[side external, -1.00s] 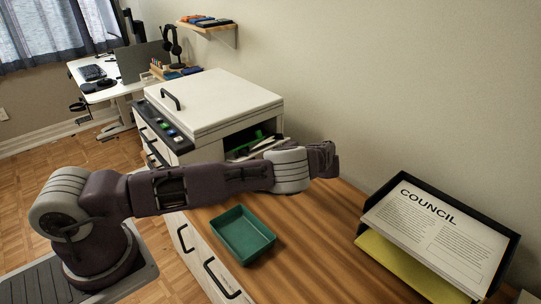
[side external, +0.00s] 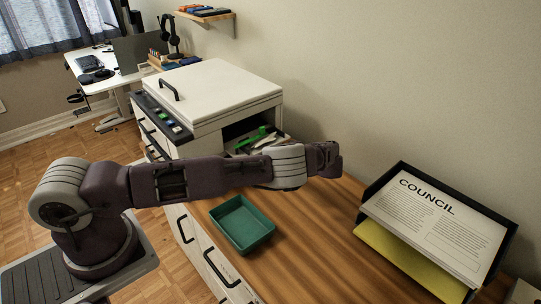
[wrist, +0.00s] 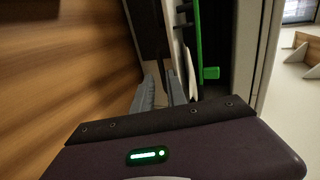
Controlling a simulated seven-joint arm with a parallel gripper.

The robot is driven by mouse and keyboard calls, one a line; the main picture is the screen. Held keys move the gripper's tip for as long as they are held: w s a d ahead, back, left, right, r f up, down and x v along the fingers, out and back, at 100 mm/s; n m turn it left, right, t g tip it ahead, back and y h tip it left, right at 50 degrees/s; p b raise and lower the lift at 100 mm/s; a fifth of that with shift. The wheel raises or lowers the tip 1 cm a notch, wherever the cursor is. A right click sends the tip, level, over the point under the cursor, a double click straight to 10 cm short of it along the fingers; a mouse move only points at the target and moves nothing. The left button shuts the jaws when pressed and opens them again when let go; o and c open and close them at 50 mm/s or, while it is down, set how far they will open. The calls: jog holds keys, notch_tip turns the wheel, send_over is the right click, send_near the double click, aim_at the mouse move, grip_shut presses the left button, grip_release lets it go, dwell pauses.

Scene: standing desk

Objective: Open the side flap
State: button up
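The white-and-grey copier (side external: 213,95) stands on the wooden desk. Its right side shows a dark opening with green parts (side external: 262,134) inside. A pale strip, perhaps the side flap (side external: 272,143), slopes out at the lower edge of this opening, partly behind my wrist. My gripper (side external: 325,159) is at the right of the opening, above the desk, with its fingers hidden in this view. In the wrist view, two grey fingers (wrist: 161,90) point toward the copier's side, beside the opening with a green lever (wrist: 210,73). I cannot tell whether they hold anything.
A green tray (side external: 243,243) sits on the desk (side external: 315,235) in front of the copier. A black document holder (side external: 507,232) with papers stands at the right, near the wall. The desk between tray and holder is clear.

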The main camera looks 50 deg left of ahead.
jog(key=d, duration=0.6)
jog(key=shift+d+f, duration=0.2)
jog(key=shift+d, duration=0.1)
jog(key=v, duration=0.7)
jog(key=shift+r, duration=0.1)
